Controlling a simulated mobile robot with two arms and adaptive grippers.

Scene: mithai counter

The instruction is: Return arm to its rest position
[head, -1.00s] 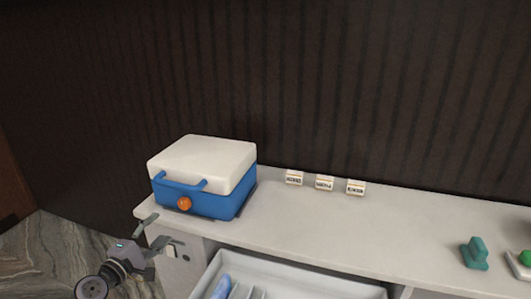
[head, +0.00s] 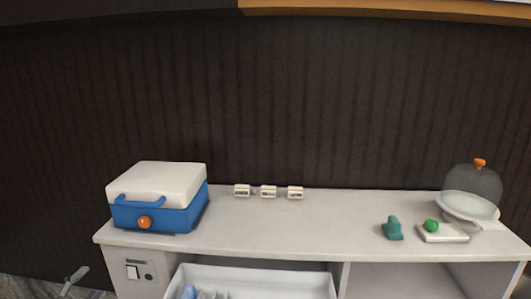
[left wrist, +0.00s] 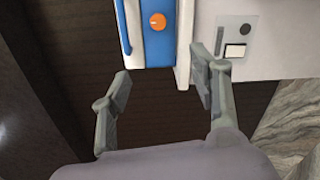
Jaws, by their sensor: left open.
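My left gripper (left wrist: 160,92) is open and empty in the left wrist view, its two fingers spread apart. Beyond the fingers are the blue front of a box with an orange knob (left wrist: 158,22) and the counter's end with a switch panel (left wrist: 236,45). In the head view only a finger of my left gripper (head: 74,280) shows at the lower left, below and left of the counter (head: 300,235) and apart from it. My right gripper is in neither view.
The blue box with white lid (head: 158,198) stands at the counter's left end. A teal object (head: 392,228), a green ball on a white scale (head: 443,234) and a domed stand (head: 470,205) are at right. An open drawer (head: 255,278) juts out below.

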